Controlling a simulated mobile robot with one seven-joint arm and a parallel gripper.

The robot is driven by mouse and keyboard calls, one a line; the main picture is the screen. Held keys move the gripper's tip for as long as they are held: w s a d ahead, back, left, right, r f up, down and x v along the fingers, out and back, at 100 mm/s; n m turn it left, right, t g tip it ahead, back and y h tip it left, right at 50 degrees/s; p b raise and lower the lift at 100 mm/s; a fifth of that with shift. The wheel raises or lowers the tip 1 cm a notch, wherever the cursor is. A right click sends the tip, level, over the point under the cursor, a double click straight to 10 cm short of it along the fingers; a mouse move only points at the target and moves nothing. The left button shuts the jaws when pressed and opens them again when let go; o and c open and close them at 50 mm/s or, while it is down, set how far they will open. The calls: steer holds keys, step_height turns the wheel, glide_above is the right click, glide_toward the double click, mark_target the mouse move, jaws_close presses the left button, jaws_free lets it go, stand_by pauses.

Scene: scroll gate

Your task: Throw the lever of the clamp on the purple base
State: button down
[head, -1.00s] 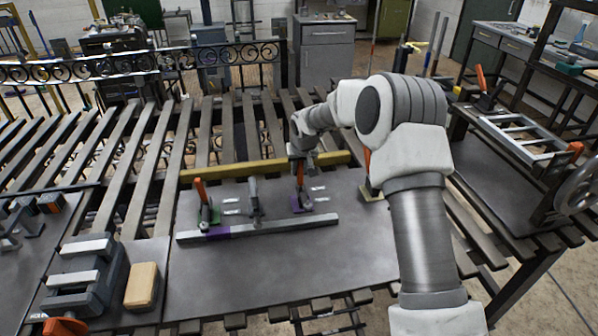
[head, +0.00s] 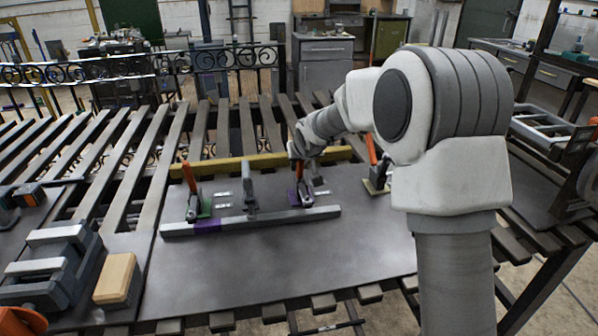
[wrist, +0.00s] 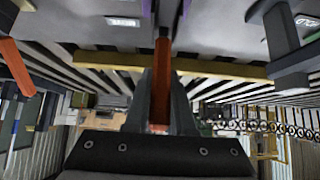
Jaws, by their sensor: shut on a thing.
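The clamp on the purple base (head: 301,200) stands on the dark plate, right of the middle post. Its orange lever (head: 299,168) points up, its top hidden by my gripper (head: 300,150). In the wrist view the orange lever (wrist: 162,55) runs between the fingers of my gripper (wrist: 162,75), which is shut on it. A bit of purple (wrist: 146,6) shows at that view's top edge. The clamp's jaw end is too small to make out.
A green-based clamp (head: 205,208) with an upright orange lever stands left; another orange-levered clamp (head: 375,183) stands right. A grey post (head: 250,192) stands between the green and purple bases. A grey bar (head: 260,219) lies in front. The plate's front (head: 280,265) is clear.

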steer(key=shift+s+t+b, duration=0.25)
steer(key=shift+t+b, duration=0.15)
steer(key=shift+b, duration=0.5)
steer(key=c, duration=0.8)
jaws_free()
steer(key=shift+o, duration=0.2)
steer(key=shift+s+d+r, duration=0.1)
steer(key=p+v, duration=0.3)
steer(key=v, duration=1.4)
steer(key=shift+d, duration=0.2)
steer(key=shift+s, duration=0.1)
